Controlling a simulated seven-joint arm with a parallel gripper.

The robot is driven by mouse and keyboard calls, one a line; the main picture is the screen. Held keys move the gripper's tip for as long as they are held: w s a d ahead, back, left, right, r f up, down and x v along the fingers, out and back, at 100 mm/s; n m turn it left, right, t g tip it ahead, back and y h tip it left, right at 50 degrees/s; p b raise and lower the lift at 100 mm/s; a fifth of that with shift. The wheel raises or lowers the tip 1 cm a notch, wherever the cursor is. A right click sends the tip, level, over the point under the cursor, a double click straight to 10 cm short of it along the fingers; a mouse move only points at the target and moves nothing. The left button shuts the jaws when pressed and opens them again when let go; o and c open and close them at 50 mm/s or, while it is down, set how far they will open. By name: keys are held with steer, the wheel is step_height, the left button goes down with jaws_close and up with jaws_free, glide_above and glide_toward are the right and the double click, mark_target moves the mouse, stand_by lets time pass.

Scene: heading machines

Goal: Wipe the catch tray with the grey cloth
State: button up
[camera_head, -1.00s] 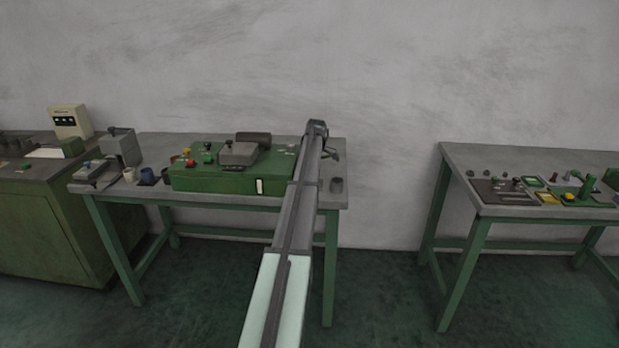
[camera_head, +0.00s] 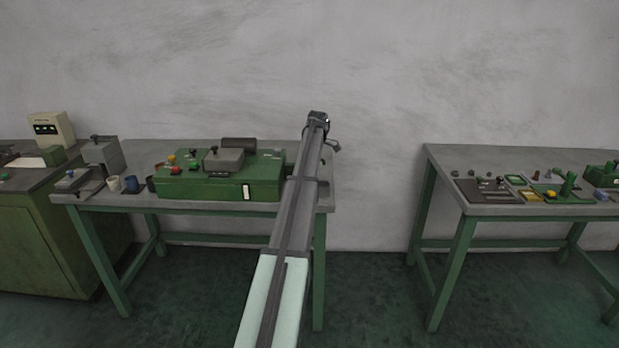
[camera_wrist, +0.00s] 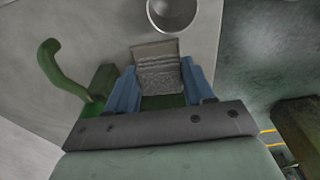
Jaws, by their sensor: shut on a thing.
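My gripper (camera_wrist: 158,78) shows in the wrist view with its two blue fingers shut on a grey, rough-textured piece, which looks like the grey cloth (camera_wrist: 160,74). In the head view my arm reaches over the right end of the middle table, and the cloth cannot be made out there. I cannot tell for certain which thing is the catch tray. A green surface shows below the cloth in the wrist view; I cannot tell whether they touch.
The green machine (camera_head: 215,184) stands on the middle table (camera_head: 110,199), with cups (camera_head: 131,183) to its left. A round metal cup (camera_wrist: 172,10) is near the fingers in the wrist view. A right table (camera_head: 440,165) holds small parts, across a floor gap.

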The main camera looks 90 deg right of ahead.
steer(key=shift+w+r, duration=0.1)
steer(key=shift+r, duration=1.55)
steer(key=shift+w, duration=0.1)
